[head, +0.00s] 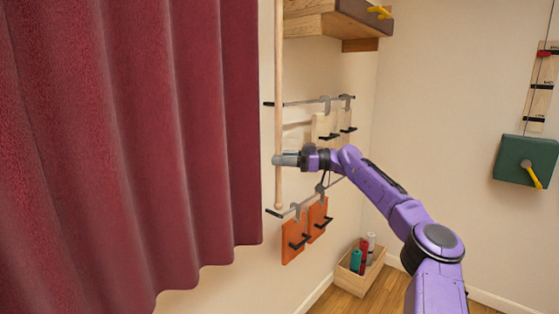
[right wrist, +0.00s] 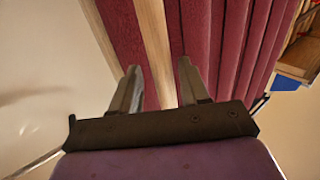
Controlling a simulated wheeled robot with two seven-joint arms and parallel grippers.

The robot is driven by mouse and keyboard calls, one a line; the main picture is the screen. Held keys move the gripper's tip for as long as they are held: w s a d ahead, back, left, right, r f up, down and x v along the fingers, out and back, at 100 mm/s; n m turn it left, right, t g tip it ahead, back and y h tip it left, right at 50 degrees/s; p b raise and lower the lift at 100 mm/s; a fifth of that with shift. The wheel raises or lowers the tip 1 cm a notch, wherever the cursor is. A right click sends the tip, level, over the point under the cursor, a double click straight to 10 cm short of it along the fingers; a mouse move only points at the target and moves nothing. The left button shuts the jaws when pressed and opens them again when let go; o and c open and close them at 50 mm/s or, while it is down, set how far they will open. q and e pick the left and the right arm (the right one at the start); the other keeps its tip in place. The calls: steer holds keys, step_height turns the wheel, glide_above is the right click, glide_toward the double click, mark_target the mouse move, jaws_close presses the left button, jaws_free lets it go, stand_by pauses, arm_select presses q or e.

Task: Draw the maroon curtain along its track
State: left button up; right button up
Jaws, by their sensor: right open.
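The maroon curtain (head: 130,130) hangs in folds across the left of the head view. A pale wooden rod (head: 278,70) hangs upright beside its right edge. My right gripper (head: 279,160) is at the lower part of this rod and hides a short piece of it. In the right wrist view, my right gripper (right wrist: 159,75) is open, with the rod (right wrist: 155,45) showing between its two fingers and the curtain (right wrist: 200,35) behind. I cannot tell whether a finger touches the rod. My left gripper is not in view.
Wall rails with hooks hold orange boards (head: 293,243) and pale boards (head: 322,127) just right of the rod. A wooden shelf (head: 310,24) juts out above. A wooden crate (head: 352,279) with bottles stands on the floor. A green box (head: 524,160) is on the right wall.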

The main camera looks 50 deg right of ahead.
steer(key=b+v, duration=0.2)
steer(key=v, duration=0.7)
steer(key=shift+s+d, duration=0.25)
steer(key=shift+f, duration=0.15)
